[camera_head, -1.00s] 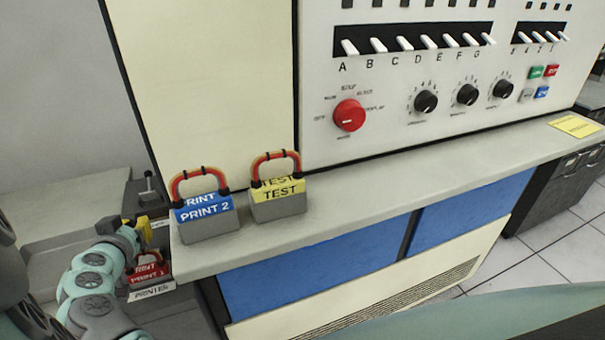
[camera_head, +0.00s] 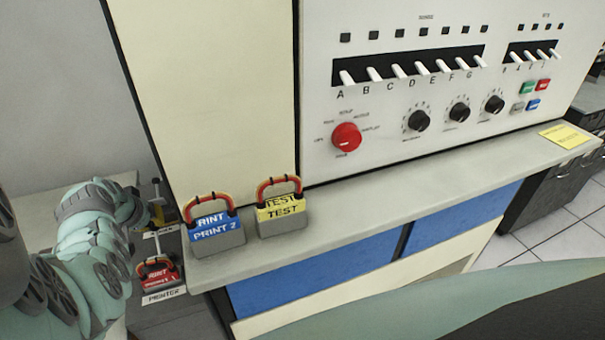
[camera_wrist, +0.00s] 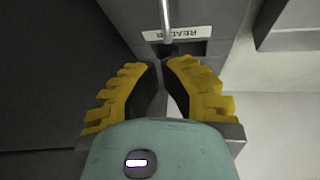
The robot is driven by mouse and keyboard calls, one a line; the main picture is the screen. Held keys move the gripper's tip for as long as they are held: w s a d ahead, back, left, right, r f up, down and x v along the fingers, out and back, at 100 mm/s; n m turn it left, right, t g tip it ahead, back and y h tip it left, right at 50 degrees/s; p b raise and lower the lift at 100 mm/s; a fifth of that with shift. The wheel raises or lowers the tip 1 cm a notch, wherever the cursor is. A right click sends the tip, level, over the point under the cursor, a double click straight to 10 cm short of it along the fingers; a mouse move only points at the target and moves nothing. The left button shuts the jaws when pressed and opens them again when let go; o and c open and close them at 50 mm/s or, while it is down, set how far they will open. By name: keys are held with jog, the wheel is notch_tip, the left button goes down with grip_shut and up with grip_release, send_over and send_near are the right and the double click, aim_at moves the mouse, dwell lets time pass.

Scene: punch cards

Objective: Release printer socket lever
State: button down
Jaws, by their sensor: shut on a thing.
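My gripper (camera_wrist: 165,68) has yellow ridged fingers, drawn together in the wrist view. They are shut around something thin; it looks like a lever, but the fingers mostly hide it. Just past the fingertips a metal lever rod (camera_wrist: 166,20) rises from a dark slot, across a white label (camera_wrist: 178,34) that reads READER. In the head view, my arm hides most of the gripper, and a dark-tipped lever (camera_head: 156,189) stands near the yellow finger (camera_head: 156,213). A red PRINT 1 plug (camera_head: 158,273) with a looped cable sits by the PRINTER label (camera_head: 163,296).
A blue PRINT 2 plug (camera_head: 215,235) and a yellow TEST plug (camera_head: 282,213) stand on the grey ledge (camera_head: 400,175), close to the sockets. A panel with switches and a red knob (camera_head: 346,137) rises behind.

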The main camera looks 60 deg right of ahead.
aim_at(151, 229)
jog(key=shift+w+d+f+g+y+b, duration=0.45)
jog(key=shift+w+f+g+y+b, duration=0.25)
jog(key=shift+b, duration=0.8)
jog(key=shift+d+f+b, duration=0.1)
jog(key=shift+f+b, duration=0.05)
jog(key=shift+b, duration=0.25)
jog(key=shift+w+f+b, duration=0.2)
jog(key=shift+w+b, duration=0.1)
jog(key=shift+b, duration=0.45)
jog(key=shift+r, duration=0.15)
jog(key=shift+r, duration=0.35)
jog(key=v, duration=0.3)
jog(key=shift+a+r+p, duration=0.25)
jog(key=shift+r+p, duration=0.05)
jog(key=shift+p, duration=0.1)
jog(key=shift+a+r, duration=0.1)
jog(key=shift+r, duration=0.5)
jog(key=w+b+v, duration=0.1)
jog(key=v, duration=0.7)
jog(key=shift+s+r+b, duration=0.15)
jog(key=shift+r+b, duration=0.05)
jog(key=shift+b, duration=0.1)
